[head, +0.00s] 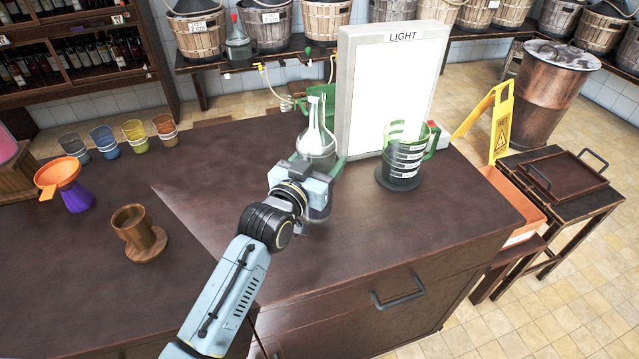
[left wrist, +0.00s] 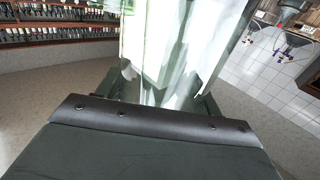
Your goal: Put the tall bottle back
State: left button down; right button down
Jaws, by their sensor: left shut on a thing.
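A clear glass bottle (head: 317,142) with a round body and a slim tall neck stands upright near the middle of the dark counter, in front of the light panel's left edge. I take it as the tall bottle. My left gripper (head: 325,172) is shut on its lower body. In the left wrist view the bottle's glass (left wrist: 175,50) fills the upper middle, between the fingers. I cannot tell whether its base touches the counter. My right gripper is not in view.
A lit panel marked LIGHT (head: 392,85) stands behind the bottle. A green measuring jug (head: 403,165) is to its right. Several small cups (head: 135,133), a funnel (head: 62,175) and a wooden cup (head: 135,230) are on the left. The counter's front right is clear.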

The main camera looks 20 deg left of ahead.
pick_arm(q)
jog(key=shift+f, duration=2.1)
jog(key=shift+b, duration=0.3)
jog(key=shift+f, duration=0.2)
jog(key=shift+c, duration=1.4)
grip_release()
jog(key=shift+f, duration=0.1)
jog(key=s+a, duration=0.2)
jog(key=s, duration=1)
jog(key=shift+a+r, duration=0.15)
jog(key=shift+r, duration=0.05)
